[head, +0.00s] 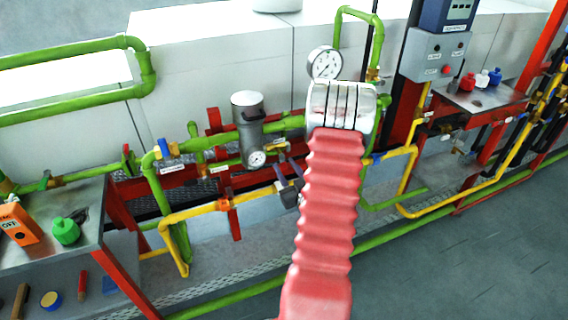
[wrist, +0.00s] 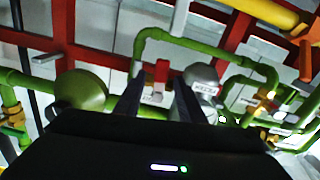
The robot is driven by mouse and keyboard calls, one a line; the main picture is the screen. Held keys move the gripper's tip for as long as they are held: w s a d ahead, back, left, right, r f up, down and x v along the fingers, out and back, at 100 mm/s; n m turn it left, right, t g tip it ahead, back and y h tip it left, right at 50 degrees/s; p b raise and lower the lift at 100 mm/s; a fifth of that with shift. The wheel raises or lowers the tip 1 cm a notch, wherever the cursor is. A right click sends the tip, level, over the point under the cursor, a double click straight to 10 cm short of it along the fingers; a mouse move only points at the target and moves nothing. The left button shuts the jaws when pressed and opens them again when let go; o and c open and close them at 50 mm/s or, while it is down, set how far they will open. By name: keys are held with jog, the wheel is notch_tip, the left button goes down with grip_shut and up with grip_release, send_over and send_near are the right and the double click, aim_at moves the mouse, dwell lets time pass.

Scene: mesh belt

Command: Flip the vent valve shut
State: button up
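My gripper (wrist: 158,92) shows in the wrist view as two dark fingers standing apart, with nothing held between them. Beyond the gap is a red upright handle (wrist: 162,70) on the green piping, with a small white label (wrist: 152,98) near it. It appears apart from the fingers. I cannot tell whether this is the vent valve, as the label is unreadable. In the head view, my red-sleeved arm covers the middle of the piping and hides the gripper's fingertips. A blue valve handle (head: 165,146) sits on the green pipe at left, above a white label.
A grey cylinder (head: 247,115) and pressure gauges (head: 324,63) stand close around my arm. Yellow pipes (head: 405,180) run low at right. A bench (head: 60,205) stands at left, a control box (head: 436,55) at right. Open floor (head: 470,240) lies at lower right.

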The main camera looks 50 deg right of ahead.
jog(key=shift+x, duration=1.4)
grip_shut()
